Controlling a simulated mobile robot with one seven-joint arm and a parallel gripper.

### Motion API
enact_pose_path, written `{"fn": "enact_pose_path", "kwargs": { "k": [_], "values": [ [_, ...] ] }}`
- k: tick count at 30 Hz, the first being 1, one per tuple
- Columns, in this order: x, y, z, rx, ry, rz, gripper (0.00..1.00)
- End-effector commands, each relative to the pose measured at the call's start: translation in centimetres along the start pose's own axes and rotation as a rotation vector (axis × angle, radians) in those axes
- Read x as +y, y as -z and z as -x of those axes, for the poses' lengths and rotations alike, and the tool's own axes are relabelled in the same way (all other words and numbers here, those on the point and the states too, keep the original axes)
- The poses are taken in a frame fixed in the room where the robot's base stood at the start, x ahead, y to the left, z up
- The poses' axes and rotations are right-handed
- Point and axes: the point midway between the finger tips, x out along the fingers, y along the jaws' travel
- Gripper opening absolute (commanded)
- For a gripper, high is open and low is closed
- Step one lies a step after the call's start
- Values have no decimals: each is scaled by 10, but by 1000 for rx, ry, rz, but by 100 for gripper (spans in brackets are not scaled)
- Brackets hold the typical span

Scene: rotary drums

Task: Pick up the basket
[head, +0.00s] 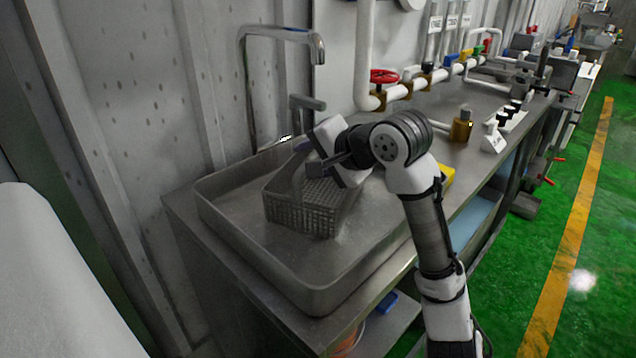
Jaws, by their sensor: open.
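The basket (303,216) is a grey, perforated, rectangular container with a raised handle. It stands upright in the shallow metal sink tray (240,247) on the steel counter. My gripper (318,166) is over the basket, beside the upper part of its handle, with its fingers pointing left. The jaws are open. I cannot tell from this view whether the handle lies between the fingers. My wrist and gripper hide the basket's far right part.
A tall metal faucet (318,48) and a shorter tap (308,103) rise behind the tray. A yellow item (447,174) lies right of my wrist. The tray's front is empty.

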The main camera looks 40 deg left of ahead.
Motion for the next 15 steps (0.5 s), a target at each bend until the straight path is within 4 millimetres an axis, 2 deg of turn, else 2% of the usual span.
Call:
{"fn": "enact_pose_path", "kwargs": {
  "k": [4,12,15],
  "values": [
    [-1,0,-16,0,0,1,41],
    [-1,0,-19,0,1,1,41],
    [-1,0,-19,0,1,1,28]
  ]
}}
